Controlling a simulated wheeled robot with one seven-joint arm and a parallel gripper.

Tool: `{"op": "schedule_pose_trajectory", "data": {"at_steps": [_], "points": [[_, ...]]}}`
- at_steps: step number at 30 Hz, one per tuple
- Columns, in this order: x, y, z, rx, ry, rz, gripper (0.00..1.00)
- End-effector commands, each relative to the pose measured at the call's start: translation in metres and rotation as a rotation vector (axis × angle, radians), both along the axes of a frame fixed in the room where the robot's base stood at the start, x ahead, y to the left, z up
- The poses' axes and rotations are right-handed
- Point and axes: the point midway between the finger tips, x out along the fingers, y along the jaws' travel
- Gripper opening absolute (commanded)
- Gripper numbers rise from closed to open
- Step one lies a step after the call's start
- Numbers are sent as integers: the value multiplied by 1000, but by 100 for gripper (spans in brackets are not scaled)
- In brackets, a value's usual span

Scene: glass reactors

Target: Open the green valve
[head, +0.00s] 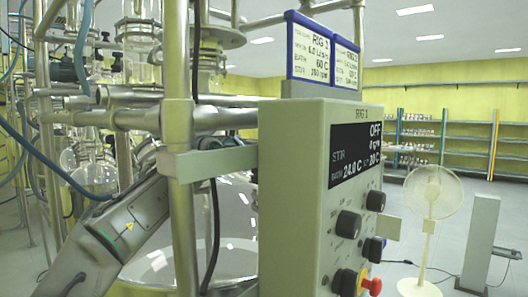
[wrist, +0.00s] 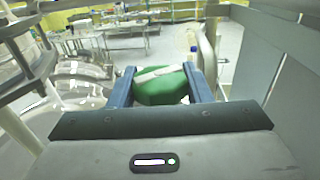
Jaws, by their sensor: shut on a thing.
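The green valve (wrist: 160,90) shows in the wrist view as a green handle with a pale bar or stripe across its top. My gripper (wrist: 158,78) has its two blue fingers on either side of the handle, shut on it. The handle's underside and the pipe it sits on are hidden by the gripper body. In the head view neither the green valve nor my gripper can be seen; my arm runs up from the lower left and passes behind a metal post.
A control box (head: 292,190) with knobs and a display reading OFF stands close at the centre right. A metal post (head: 181,190), clamps and glass vessels (head: 90,172) crowd the left. A white fan (head: 432,200) and shelves (head: 455,140) stand farther right. A grey panel (wrist: 285,70) lies close on the wrist view's right.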

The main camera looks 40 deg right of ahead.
Motion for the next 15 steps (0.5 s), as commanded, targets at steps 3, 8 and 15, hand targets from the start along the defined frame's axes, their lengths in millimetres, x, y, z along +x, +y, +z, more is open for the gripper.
{"op": "schedule_pose_trajectory", "data": {"at_steps": [3,8,15], "points": [[-1,0,2,-4,-1,0,22],[0,0,2,-4,-1,0,48],[0,1,1,-2,0,1,67]]}}
